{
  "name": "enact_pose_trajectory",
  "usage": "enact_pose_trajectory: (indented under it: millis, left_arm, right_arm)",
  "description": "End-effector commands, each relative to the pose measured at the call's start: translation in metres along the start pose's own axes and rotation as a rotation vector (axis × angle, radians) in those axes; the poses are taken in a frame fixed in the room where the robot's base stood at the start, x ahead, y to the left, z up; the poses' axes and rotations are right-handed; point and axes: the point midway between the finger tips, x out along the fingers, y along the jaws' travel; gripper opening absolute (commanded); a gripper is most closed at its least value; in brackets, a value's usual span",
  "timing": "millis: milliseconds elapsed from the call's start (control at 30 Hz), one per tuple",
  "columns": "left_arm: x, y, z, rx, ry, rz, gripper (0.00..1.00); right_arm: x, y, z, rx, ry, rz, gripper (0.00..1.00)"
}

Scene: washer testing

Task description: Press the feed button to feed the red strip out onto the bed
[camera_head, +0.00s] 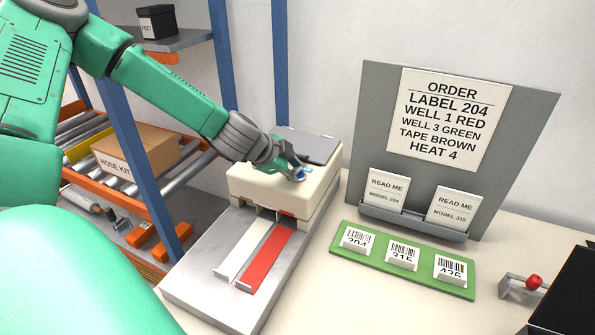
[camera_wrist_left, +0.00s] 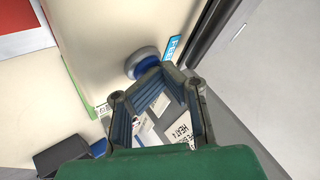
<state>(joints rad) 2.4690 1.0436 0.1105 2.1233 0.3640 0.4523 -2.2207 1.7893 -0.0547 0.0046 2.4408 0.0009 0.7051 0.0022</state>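The cream feeder machine (camera_head: 290,195) stands on a grey bed (camera_head: 195,275). A red strip (camera_head: 265,260) lies along the bed from the machine's front, beside a white strip (camera_head: 243,250). The blue feed button (camera_wrist_left: 144,66), in a grey ring, is on the machine's top next to a blue label (camera_wrist_left: 173,47). My left gripper (camera_head: 301,175) is at the button, its fingertips together (camera_wrist_left: 163,68) and empty. The fingertips overlap the button's edge in the left wrist view; I cannot tell whether they touch it. My right gripper is not in view.
A grey board (camera_head: 375,110) with an order sheet (camera_head: 445,115) and two READ ME cards stands behind to the right. A green tray (camera_head: 345,249) holds three barcode blocks. A red-knobbed lever (camera_head: 533,282) and a black box are at far right. Shelving is at left.

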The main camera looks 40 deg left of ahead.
Motion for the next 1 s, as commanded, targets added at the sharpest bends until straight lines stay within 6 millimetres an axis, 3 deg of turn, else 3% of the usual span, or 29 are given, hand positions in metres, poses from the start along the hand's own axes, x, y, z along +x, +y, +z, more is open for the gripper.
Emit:
enact_pose_trajectory:
  millis: [200, 533, 1000]
  left_arm:
    - [-0.005, 0.002, -0.011, 0.003, 0.002, 0.000, 0.00]
    - [-0.006, -0.001, -0.010, 0.000, 0.002, -0.002, 0.00]
    - [-0.040, -0.025, -0.036, 0.004, 0.001, -0.004, 0.00]
  right_arm:
    - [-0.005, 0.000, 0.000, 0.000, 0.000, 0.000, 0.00]
    - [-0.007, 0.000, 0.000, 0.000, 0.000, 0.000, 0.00]
    - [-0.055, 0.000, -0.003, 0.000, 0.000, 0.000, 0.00]
